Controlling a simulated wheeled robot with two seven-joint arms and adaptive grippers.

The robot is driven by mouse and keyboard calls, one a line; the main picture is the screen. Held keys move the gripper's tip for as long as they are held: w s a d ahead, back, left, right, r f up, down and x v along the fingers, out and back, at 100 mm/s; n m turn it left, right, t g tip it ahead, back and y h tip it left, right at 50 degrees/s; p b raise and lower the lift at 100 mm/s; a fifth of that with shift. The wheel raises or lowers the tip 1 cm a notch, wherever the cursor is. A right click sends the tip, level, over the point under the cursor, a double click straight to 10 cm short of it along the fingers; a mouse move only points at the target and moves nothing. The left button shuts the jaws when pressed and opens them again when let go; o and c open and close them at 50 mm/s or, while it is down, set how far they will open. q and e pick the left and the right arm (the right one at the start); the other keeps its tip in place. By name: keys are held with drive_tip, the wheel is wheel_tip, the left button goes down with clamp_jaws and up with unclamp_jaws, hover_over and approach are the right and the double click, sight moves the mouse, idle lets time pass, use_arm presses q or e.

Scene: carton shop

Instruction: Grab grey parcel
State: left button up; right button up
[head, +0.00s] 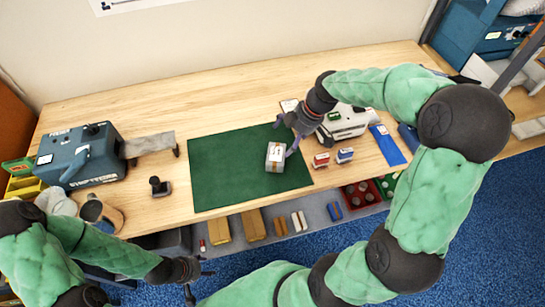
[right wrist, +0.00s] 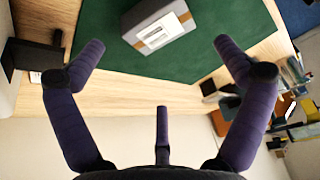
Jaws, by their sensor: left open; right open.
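The grey parcel (head: 276,157) lies on the green mat (head: 225,165) near the mat's right side. It has a white label and a tan tape strip, and it also shows in the right wrist view (right wrist: 165,32) at the top. My right gripper (head: 290,137) is open and empty beside the parcel, at its upper right in the head view. In the right wrist view its fingers (right wrist: 152,48) are spread apart with the parcel between and beyond them. My left gripper (head: 196,281) is open and empty below the table's front edge, far from the parcel.
A blue-grey machine (head: 78,155) stands at the left of the table. A white machine (head: 343,123) is just right of my right gripper. Small red (head: 321,160) and blue (head: 345,155) boxes lie right of the mat. The mat's left part is clear.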

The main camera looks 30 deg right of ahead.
sight(277, 153)
drive_tip(key=b+x, duration=0.1)
drive_tip(key=x, duration=0.5)
drive_tip(key=b+x, duration=0.1)
drive_tip(key=x, duration=0.4)
drive_tip(key=shift+b, duration=0.3)
drive_tip(key=c, duration=1.2)
